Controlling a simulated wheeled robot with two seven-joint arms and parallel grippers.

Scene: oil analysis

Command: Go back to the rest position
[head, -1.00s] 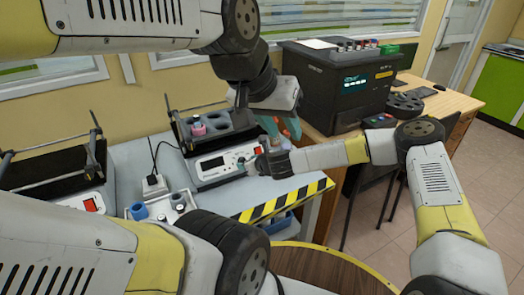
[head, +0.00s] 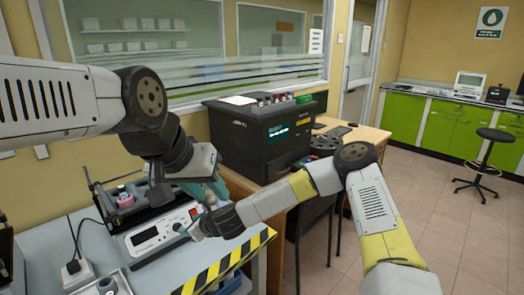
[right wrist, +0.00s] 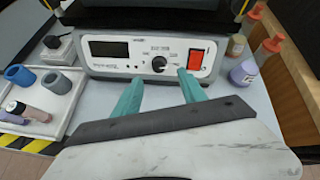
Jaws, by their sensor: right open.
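My left gripper (head: 210,189) hangs at the left of the head view with teal fingers pointing down; the gap between them is unclear. Its wrist hides part of the white-fronted heater (head: 150,235). My right gripper (head: 183,229) is in front of that heater's panel. In the right wrist view, my right gripper (right wrist: 160,90) is open with nothing between its teal fingers. They point at the heater (right wrist: 110,65), with its dial and red switch. I cannot tell whether they touch it.
A black analyser (head: 265,135) stands on a wooden desk (head: 360,140). Small bottles (right wrist: 245,70) stand right of the heater. A white tray (right wrist: 65,115) with blue and grey cups is at left. A stool (head: 485,165) stands on open floor.

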